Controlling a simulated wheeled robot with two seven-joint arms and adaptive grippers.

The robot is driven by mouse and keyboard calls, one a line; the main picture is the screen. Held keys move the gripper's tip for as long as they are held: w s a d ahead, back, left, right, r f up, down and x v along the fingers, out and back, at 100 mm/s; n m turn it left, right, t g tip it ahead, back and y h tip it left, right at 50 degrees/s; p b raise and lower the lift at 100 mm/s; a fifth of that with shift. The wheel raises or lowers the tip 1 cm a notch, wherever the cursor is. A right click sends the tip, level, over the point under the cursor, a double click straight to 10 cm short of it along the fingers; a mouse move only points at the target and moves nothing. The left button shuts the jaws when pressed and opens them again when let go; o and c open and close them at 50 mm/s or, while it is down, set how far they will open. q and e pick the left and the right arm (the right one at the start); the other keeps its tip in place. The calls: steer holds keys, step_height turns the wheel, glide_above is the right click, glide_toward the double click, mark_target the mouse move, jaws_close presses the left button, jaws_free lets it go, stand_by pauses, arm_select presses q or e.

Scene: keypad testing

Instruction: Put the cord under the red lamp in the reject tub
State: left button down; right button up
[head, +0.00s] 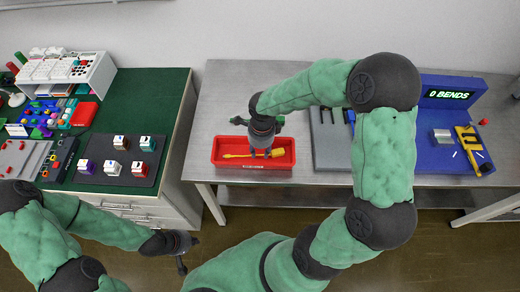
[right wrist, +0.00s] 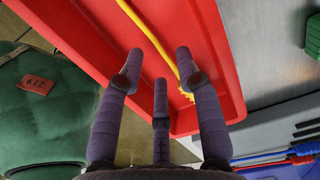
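A yellow cord (head: 237,156) lies in the red tub (head: 217,151) on the metal bench; it also shows in the right wrist view (right wrist: 150,37), running along the tub floor. My right gripper (head: 262,153) is over the tub, pointing down. In the right wrist view its fingers (right wrist: 158,70) are spread apart with nothing between them, and the cord passes beside and beyond them. My left gripper (head: 182,262) hangs low in front of the cabinet, empty as far as seen; its fingers are too small to judge. A small red lamp-like thing (head: 483,122) stands at the far right.
A blue station (head: 450,92) with a "0 BENDS" display and a yellow fixture (head: 468,135) is at the right. A grey slotted rack (head: 331,140) stands right of the tub, partly behind my right arm. A green-topped cabinet (head: 150,100) with keys is left. Bench is clear behind the tub.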

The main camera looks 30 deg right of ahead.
step_height(320, 180, up, 12)
steer(key=shift+s+d, duration=0.15)
stand_by(0.3)
steer(key=shift+f, duration=0.1)
stand_by(0.3)
